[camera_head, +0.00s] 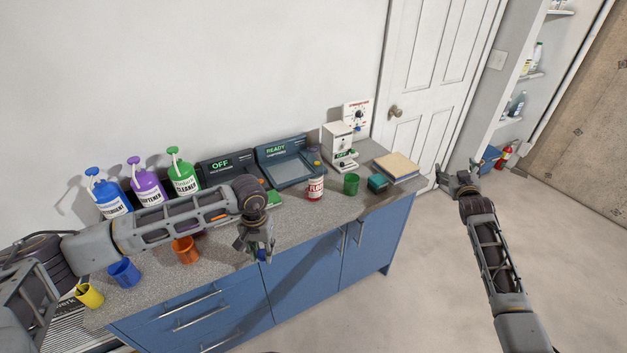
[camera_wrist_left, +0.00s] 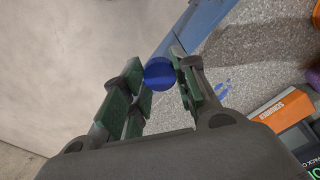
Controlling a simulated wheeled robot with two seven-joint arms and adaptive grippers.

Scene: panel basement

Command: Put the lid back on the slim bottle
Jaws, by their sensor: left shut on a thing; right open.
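My left gripper (camera_head: 260,248) is shut on a small round blue lid (camera_wrist_left: 160,73), seen between its fingers in the left wrist view. In the head view it hangs at the front edge of the counter, with only a bit of blue showing. A red and white bottle (camera_head: 315,188) stands upright on the counter to the right of my left gripper. I cannot tell for sure which bottle is the slim one. My right gripper (camera_head: 460,182) is open and empty, out over the floor to the right of the counter.
Blue (camera_head: 112,198), purple (camera_head: 148,188) and green (camera_head: 183,174) pump bottles stand at the wall. Two dark devices, a white dispenser (camera_head: 338,143), a green cup (camera_head: 351,184) and a book (camera_head: 397,168) stand farther right. Orange (camera_head: 186,250), blue (camera_head: 125,272) and yellow (camera_head: 90,295) cups stand front left.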

